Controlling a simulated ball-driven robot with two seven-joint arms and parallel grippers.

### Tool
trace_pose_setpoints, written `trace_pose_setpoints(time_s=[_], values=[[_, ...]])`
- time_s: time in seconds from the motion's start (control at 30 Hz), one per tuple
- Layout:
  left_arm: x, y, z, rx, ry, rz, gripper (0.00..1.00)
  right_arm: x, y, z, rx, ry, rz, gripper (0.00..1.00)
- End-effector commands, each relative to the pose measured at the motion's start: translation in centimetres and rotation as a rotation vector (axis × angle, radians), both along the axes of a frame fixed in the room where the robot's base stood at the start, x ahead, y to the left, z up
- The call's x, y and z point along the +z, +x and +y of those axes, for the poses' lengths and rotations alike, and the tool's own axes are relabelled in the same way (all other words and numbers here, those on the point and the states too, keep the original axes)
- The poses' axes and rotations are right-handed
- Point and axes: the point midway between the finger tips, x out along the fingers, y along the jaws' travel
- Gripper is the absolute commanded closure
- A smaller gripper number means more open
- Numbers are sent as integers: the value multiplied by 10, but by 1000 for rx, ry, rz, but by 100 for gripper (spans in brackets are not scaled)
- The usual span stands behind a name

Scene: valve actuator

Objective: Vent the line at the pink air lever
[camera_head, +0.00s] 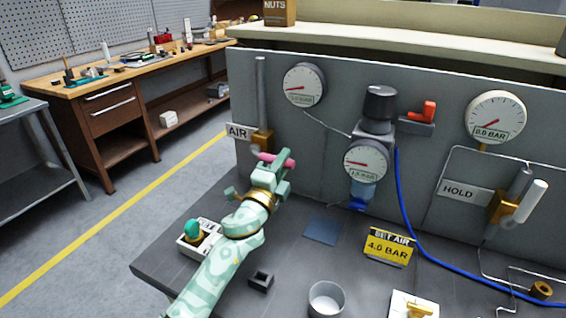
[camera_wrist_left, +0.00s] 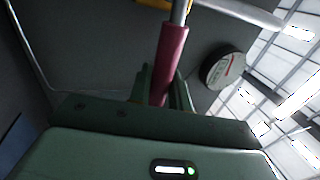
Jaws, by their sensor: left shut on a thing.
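The pink air lever (camera_head: 266,157) sticks out from the brass valve (camera_head: 262,140) beside the AIR sign (camera_head: 238,132) on the grey panel. It points to the right, roughly level. My left gripper (camera_head: 281,164) is shut on the lever, and its fingers hide part of the grip. In the left wrist view the pink sleeve (camera_wrist_left: 171,55) passes between the fingers (camera_wrist_left: 160,88), with a bare metal rod beyond it. My right gripper is not in view.
A dial gauge (camera_head: 303,87) is above the lever. A regulator gauge (camera_head: 366,162) with a blue hose (camera_head: 408,205) is to its right. A yellow 4.0 BAR sign (camera_head: 388,247) and a grey cup (camera_head: 326,299) stand on the bench.

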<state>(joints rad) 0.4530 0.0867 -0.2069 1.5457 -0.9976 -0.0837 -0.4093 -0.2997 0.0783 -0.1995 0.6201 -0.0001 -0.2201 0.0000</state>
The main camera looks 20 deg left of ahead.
Motion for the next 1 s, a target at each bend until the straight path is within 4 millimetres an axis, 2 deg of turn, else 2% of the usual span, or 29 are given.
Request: trace_pose_setpoints(time_s=[0.03, 0.1, 0.37, 0.47, 0.57, 0.9, 1.0], values=[[-4, 0, 0, 2, 8, 6, 75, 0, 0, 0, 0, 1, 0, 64], [-4, 0, 0, 2, 7, 6, 62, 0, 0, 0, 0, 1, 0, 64], [-2, -1, 0, 1, 2, 4, 62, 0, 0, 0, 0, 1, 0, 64], [-4, -7, 1, 1, 2, 4, 62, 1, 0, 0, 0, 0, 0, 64], [-8, -22, 3, 1, 1, 5, 62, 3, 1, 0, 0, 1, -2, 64], [-33, -108, 16, 3, 3, 8, 62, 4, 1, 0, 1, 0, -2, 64], [-40, -129, 19, 2, 2, 9, 62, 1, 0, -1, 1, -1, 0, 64]])
